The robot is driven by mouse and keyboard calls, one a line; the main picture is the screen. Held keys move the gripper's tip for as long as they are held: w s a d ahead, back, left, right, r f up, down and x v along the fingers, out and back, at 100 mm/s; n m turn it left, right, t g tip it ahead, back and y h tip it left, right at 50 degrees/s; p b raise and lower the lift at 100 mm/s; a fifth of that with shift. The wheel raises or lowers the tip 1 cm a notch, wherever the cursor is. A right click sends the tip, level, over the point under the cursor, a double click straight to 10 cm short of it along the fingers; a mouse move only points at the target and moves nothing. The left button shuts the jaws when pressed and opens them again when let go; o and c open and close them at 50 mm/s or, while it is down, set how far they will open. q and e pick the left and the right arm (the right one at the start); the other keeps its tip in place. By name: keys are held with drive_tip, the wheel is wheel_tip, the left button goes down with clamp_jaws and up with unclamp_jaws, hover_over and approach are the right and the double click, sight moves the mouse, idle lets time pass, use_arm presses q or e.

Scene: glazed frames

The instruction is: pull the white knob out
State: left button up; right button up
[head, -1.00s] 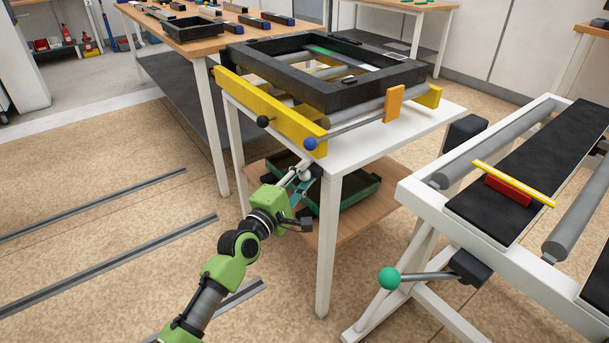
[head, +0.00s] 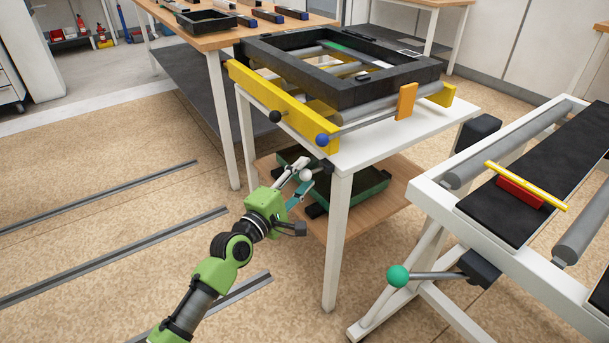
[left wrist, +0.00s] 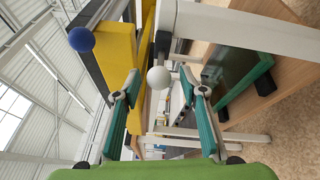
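The white knob (head: 306,174) is a small ball below the front corner of the white table, under the blue knob (head: 322,140). It also shows in the left wrist view (left wrist: 158,77), in front of a dark bracket. My left gripper (head: 299,177) points at it from the lower left. In the left wrist view, the two teal-padded fingers (left wrist: 160,88) stand apart, one on each side of the knob, with a gap visible on both sides. The left gripper is open. My right gripper is not in view.
The white table (head: 380,150) carries a black frame (head: 350,97) and yellow rails (head: 270,97). A black knob (head: 275,116) sits on the rail. A dark green tray (head: 365,190) lies on the lower shelf. A roller stand with a green knob (head: 398,276) is at right.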

use_arm(q)
drive_tip(key=shift+d, duration=0.1)
drive_tip(key=v, duration=1.2)
